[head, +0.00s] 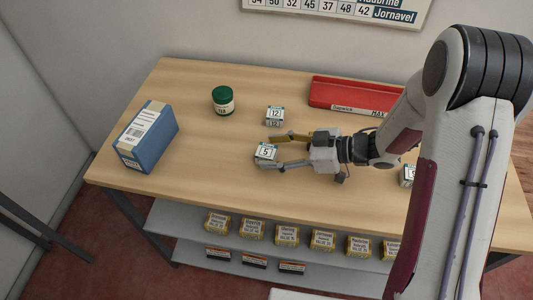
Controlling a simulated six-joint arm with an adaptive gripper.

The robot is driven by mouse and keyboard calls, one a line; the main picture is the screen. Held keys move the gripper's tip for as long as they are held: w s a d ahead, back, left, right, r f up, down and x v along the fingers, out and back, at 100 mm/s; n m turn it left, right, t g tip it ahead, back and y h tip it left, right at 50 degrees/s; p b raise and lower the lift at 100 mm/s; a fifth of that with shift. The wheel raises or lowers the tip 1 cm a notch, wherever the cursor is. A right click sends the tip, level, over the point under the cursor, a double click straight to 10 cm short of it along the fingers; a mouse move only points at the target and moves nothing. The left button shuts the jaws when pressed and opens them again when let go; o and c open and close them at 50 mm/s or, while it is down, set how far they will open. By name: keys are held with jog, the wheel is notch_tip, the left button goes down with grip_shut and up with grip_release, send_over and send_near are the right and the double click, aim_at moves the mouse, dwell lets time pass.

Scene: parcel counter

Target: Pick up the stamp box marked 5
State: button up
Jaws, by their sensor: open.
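The stamp box marked 5 (265,153) is a small pale box with dark green edges, standing on the wooden counter left of centre. My gripper (281,151) reaches in from the right with its fingers spread and pointing left. The box sits at the fingertips, close to the lower finger. I cannot tell whether a finger touches it. A similar box marked 12 (274,116) stands behind, beyond the upper finger.
A blue parcel (150,140) stands at the counter's left, a green-lidded jar (223,100) behind. A red tray (350,96) lies at the back right. Another small box (408,176) is partly hidden by my arm. Yellow boxes (252,229) fill the shelf below.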

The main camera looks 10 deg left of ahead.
jog(key=shift+a+f, duration=0.25)
jog(key=shift+a, duration=0.4)
jog(key=c, duration=1.2)
